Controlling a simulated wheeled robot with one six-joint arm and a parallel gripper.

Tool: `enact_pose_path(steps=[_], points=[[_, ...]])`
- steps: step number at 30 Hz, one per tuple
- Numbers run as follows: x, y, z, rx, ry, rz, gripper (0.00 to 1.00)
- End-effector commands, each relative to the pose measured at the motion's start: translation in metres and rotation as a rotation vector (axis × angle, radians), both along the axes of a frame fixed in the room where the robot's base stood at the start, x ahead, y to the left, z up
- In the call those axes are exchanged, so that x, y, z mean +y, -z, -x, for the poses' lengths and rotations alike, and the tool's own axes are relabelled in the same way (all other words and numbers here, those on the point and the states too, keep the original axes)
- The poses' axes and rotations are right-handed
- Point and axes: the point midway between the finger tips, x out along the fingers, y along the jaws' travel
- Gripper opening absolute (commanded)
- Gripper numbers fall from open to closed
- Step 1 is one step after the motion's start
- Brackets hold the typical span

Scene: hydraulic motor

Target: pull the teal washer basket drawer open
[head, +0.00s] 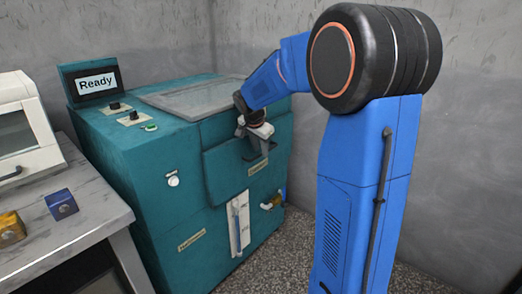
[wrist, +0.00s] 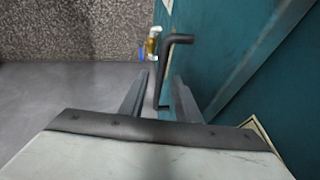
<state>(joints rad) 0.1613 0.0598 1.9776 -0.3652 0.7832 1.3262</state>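The teal washer (head: 160,165) stands against the back walls. Its basket drawer front (head: 228,172) is on the upper right face, with a small label below the handle. I cannot tell from here whether the drawer is fully shut. My gripper (head: 250,152) is at the drawer handle and hides most of it in the head view. In the wrist view, the dark bent handle bar (wrist: 174,56) runs down between the two fingers of my gripper (wrist: 161,78). The fingers are apart, one on each side of the bar, with a gap visible at the left finger.
A "Ready" screen (head: 96,82) and knobs sit on top of the washer. A brass valve (head: 272,201) sticks out low on its right, also in the wrist view (wrist: 152,44). A bench (head: 85,215) at left holds a white machine and small blocks. The speckled floor in front is clear.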

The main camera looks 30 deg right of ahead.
Motion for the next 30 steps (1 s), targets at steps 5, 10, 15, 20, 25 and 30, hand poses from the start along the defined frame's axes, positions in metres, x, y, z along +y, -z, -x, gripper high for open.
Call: enact_pose_path(steps=[5, 10, 15, 20, 25, 30], points=[[-0.007, 0.008, -0.006, 0.002, 0.000, 0.000, 0.29], [-0.007, 0.011, -0.007, 0.001, -0.001, 0.001, 0.29], [-0.007, 0.011, -0.007, 0.001, -0.001, 0.001, 0.29], [-0.007, 0.011, -0.007, 0.001, -0.001, 0.001, 0.00], [-0.007, 0.011, -0.007, 0.001, -0.001, 0.001, 0.00], [-0.010, 0.011, -0.007, 0.001, -0.001, 0.001, 0.00]])
